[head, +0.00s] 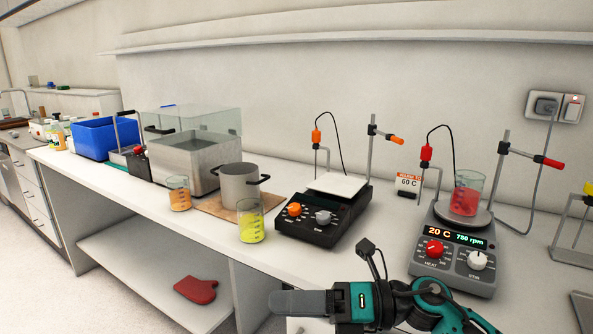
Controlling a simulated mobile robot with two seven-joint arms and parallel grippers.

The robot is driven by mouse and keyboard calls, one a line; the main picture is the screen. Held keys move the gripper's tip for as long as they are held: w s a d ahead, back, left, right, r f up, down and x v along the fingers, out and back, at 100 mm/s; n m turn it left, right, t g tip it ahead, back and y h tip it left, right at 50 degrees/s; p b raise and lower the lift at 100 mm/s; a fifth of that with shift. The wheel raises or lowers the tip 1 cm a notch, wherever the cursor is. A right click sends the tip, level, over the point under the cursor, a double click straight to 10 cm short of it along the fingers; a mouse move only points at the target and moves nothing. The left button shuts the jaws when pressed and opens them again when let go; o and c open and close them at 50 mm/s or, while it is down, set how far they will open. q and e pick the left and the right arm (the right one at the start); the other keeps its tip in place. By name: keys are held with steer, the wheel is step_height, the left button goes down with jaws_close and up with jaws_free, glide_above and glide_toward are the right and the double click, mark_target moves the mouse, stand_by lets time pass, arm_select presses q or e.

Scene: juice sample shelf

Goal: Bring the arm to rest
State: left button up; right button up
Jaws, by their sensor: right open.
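My right gripper (298,303) shows at the bottom of the head view, in front of the bench's front edge. Its teal and black body lies to the right and its grey fingers point left. The fingers overlap from this angle, and I see nothing held between them. My right arm comes in from the bottom right. My left gripper is not in view.
The white bench (340,258) carries a black stirrer (322,215), a grey hotplate (455,262) with a red beaker (466,194), a yellow beaker (251,222), an orange beaker (179,194) and a steel pot (240,186). A red mitt (195,289) lies on the lower shelf.

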steer(key=d+f+m+t+h, duration=0.55)
steer(key=m+t, duration=0.25)
steer(key=m, duration=0.8)
steer(key=d+f+m+t+h, duration=0.55)
steer(key=f+m+t, duration=0.2)
steer(key=m, duration=0.75)
steer(key=s+d+f+m+g+h+p, duration=0.1)
steer(key=s+d+f+m+g+h, duration=0.4)
steer(key=s+f, duration=0.8)
steer(key=d+f+m, duration=0.1)
steer(key=d+m, duration=0.1)
steer(key=m, duration=0.2)
steer(key=shift+d+f+m, duration=0.15)
steer(key=shift+f+m, duration=0.15)
steer(key=shift+m, duration=0.1)
